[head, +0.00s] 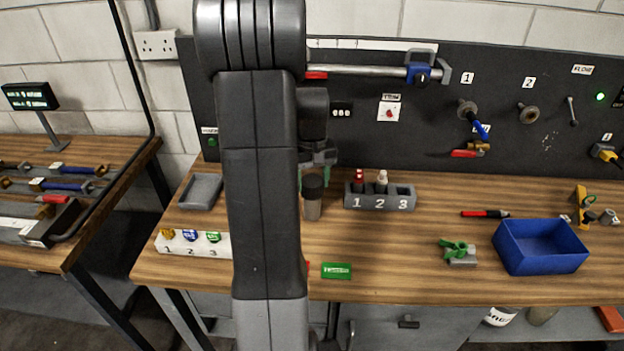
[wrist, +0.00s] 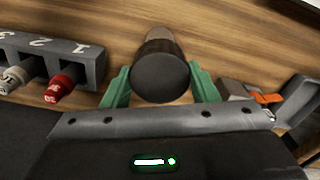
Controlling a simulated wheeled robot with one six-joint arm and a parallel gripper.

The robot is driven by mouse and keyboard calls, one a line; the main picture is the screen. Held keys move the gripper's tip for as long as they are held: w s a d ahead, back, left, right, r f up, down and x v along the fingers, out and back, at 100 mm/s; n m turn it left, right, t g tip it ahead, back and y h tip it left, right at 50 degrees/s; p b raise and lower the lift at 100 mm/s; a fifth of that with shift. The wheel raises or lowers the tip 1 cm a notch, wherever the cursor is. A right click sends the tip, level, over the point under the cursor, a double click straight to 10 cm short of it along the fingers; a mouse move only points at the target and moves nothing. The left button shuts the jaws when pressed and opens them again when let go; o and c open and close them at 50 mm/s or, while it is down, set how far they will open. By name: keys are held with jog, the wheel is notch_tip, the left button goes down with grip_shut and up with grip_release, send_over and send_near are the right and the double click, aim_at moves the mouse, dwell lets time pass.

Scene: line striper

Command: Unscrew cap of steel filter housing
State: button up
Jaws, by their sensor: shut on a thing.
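The steel filter housing (head: 312,209) stands upright on the wooden bench, a short cylinder with a black cap (head: 313,187) on top. In the wrist view the round black cap (wrist: 160,78) fills the space between my green fingers, and a little of the housing (wrist: 159,36) shows beyond it. My gripper (wrist: 160,88) is shut on the cap from above, one finger on each side. In the head view my arm hides part of my gripper (head: 317,178). Whether there is a gap between cap and housing cannot be told.
A grey rack (head: 380,202) numbered 1 to 3 holds a red-topped and a white-topped bottle, close right of the housing. A grey tray (head: 201,191) lies to the left. A blue bin (head: 540,247) and a green-handled part (head: 458,251) lie further right. A green card (head: 337,271) lies near the front edge.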

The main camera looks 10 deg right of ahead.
jog(key=n, duration=0.3)
jog(key=shift+n, duration=0.4)
jog(key=n, duration=0.2)
jog(key=shift+n+p, duration=0.3)
jog(key=shift+n, duration=1)
jog(key=n, duration=0.3)
jog(key=shift+n, duration=0.8)
